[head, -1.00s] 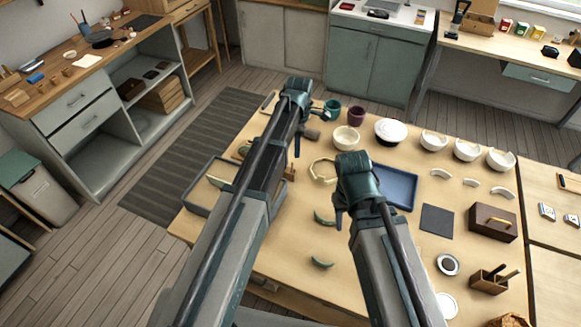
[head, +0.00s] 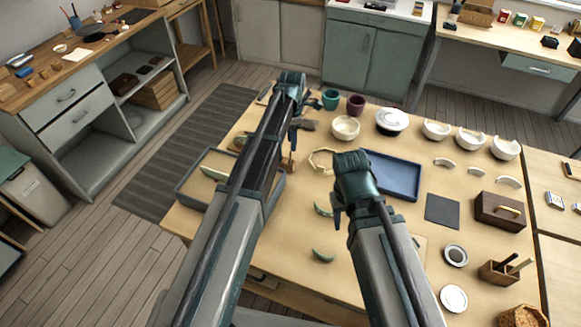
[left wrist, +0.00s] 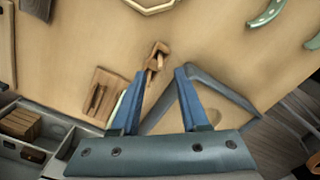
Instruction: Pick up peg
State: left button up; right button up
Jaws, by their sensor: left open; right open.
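A small brown wooden piece, seemingly the peg (left wrist: 156,57), stands on the table just beyond my left fingertips in the left wrist view. It also seems to show in the head view (head: 288,165), below my left gripper. My left gripper (left wrist: 160,74) is open, its two blue fingers apart with nothing between them. In the head view my left gripper (head: 296,125) hangs over the table near the grey tray. My right gripper (head: 338,212) is open over the middle of the table; its fingers are partly hidden by its wrist.
A grey tray (head: 180,190) lies near the peg; its rim (left wrist: 215,88) is close to my left fingers. A slotted wooden block (left wrist: 101,93) lies left of the peg.

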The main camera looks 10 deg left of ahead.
aim_at(291, 160)
pick_arm(q)
jog(key=shift+f+b, duration=0.75)
jog(key=shift+f, duration=0.55)
pick_arm(e)
jog(key=shift+f, duration=1.3)
pick_arm(q)
jog(key=f+b, duration=0.5)
jog(key=shift+s+a+f, duration=0.1)
jog(key=shift+a+f, duration=0.1)
pick_arm(e)
notch_tip(291, 160, down, 5)
jog(key=shift+f, duration=0.15)
pick_arm(q)
jog(key=shift+r, duration=0.1)
grip_shut()
